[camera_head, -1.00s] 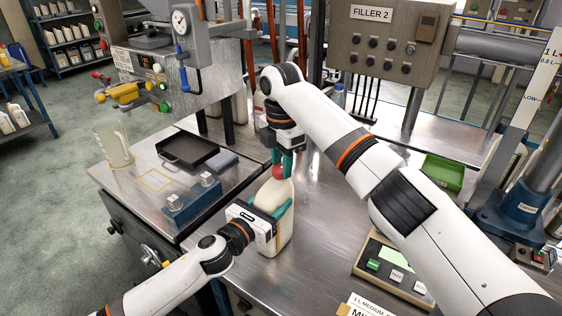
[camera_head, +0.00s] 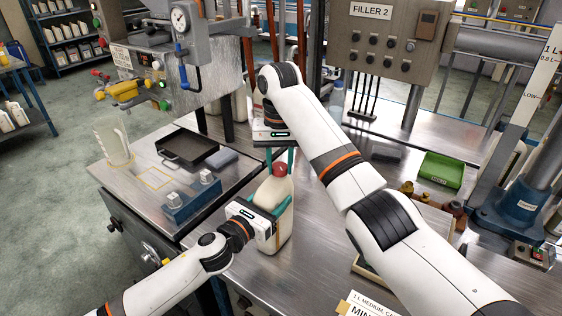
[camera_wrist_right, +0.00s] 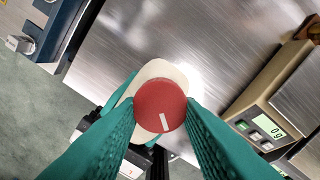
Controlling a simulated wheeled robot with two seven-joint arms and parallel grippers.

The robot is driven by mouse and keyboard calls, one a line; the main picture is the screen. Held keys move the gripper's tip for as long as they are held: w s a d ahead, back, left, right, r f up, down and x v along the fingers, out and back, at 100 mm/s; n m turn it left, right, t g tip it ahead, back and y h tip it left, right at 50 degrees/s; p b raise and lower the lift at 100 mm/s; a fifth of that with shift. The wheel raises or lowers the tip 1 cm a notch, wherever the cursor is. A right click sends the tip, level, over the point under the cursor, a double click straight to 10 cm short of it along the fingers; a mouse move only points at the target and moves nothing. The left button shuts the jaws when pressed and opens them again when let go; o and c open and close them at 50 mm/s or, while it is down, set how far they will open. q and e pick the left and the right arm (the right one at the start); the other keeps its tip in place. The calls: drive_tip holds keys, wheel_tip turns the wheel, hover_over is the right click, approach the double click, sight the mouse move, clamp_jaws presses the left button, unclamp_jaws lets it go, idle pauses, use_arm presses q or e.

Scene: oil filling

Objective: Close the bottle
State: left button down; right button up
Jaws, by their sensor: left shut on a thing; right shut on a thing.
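A cream bottle (camera_head: 285,228) stands upright on the metal bench, with a red cap (camera_head: 280,169) at its top. My left gripper (camera_head: 279,212) is shut on the bottle's body from the left side. My right gripper (camera_head: 281,160) comes down from above, its green fingers on either side of the cap and shut on it. In the right wrist view the round red cap (camera_wrist_right: 160,105) with a white mark sits between the fingertips, over the bottle's pale shoulder (camera_wrist_right: 160,70). The bottle's neck and thread are hidden under the cap.
A scale (camera_wrist_right: 262,125) reads 0 g in the wrist view. A black tray (camera_head: 187,147) and clear jug (camera_head: 114,143) are left. Bench between bottle and filler is clear.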

drive_tip(key=m, duration=0.6)
drive_tip(key=shift+a, duration=0.2)
drive_tip(key=m, duration=0.4)
drive_tip(key=shift+w, duration=0.15)
drive_tip(key=m, duration=0.4)
drive_tip(key=shift+m, duration=0.3)
drive_tip(key=m, duration=0.4)
drive_tip(key=shift+w, duration=0.15)
drive_tip(key=o, duration=1)
